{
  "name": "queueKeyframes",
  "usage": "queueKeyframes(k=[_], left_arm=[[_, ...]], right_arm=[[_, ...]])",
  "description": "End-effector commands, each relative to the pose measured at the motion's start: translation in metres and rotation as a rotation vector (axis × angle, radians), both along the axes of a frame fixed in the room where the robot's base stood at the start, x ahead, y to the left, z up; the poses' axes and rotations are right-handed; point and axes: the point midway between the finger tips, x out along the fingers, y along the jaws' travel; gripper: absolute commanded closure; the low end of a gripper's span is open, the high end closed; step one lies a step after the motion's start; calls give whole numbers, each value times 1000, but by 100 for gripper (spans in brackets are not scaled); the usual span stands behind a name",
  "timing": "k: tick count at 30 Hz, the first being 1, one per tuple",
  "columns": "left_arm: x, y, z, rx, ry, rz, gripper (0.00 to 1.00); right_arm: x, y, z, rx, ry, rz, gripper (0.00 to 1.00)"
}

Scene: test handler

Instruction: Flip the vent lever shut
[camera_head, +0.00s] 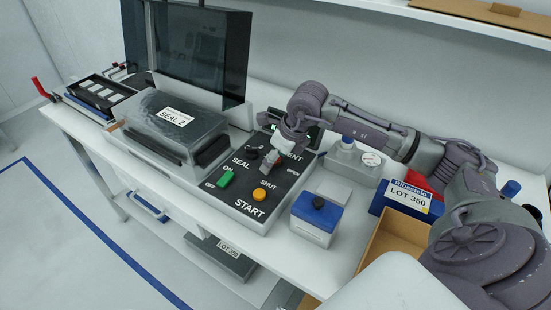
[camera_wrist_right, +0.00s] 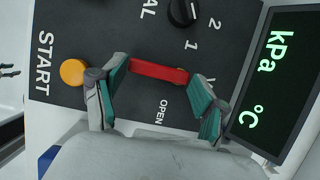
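The vent lever is a red bar (camera_wrist_right: 158,72) on the dark control panel (camera_wrist_right: 85,25). In the right wrist view it lies crosswise between my right gripper's (camera_wrist_right: 158,98) two teal-padded fingers, one near each end. The fingers are spread wide; contact with the bar is unclear. The OPEN label shows below the bar; the SHUT label is hidden there. In the head view my right gripper (camera_head: 268,160) is low over the panel, hiding most of the lever, and SHUT is readable just in front of it.
An orange START button (camera_wrist_right: 74,72) and a black SEAL knob (camera_wrist_right: 183,11) are close to the lever. A lit display (camera_wrist_right: 280,80) borders the panel. A green switch (camera_head: 225,178) and a blue-and-white container (camera_head: 316,218) are nearby. The sealer (camera_head: 175,130) stands left.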

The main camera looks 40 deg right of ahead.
Motion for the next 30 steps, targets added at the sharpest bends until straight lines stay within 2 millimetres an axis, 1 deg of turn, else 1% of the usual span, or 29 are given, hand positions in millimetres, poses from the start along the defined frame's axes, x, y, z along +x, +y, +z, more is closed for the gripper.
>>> queueKeyframes(k=[1,4,13,17,20,27,30], left_arm=[[0,0,0,0,0,0,60],[0,0,0,0,0,0,60],[-1,1,0,1,1,0,60],[-2,2,0,2,2,0,60],[-1,2,0,2,1,0,60],[0,1,0,1,0,0,60],[0,1,0,1,0,0,60]], right_arm=[[0,0,1,1,-2,-2,19],[0,0,1,1,-1,-1,3],[0,0,0,0,0,0,2],[-2,-2,6,0,-1,0,2],[-6,-4,19,-1,-4,0,2],[-24,-11,67,-2,-6,-2,2],[-31,-14,84,-2,-4,0,2]])
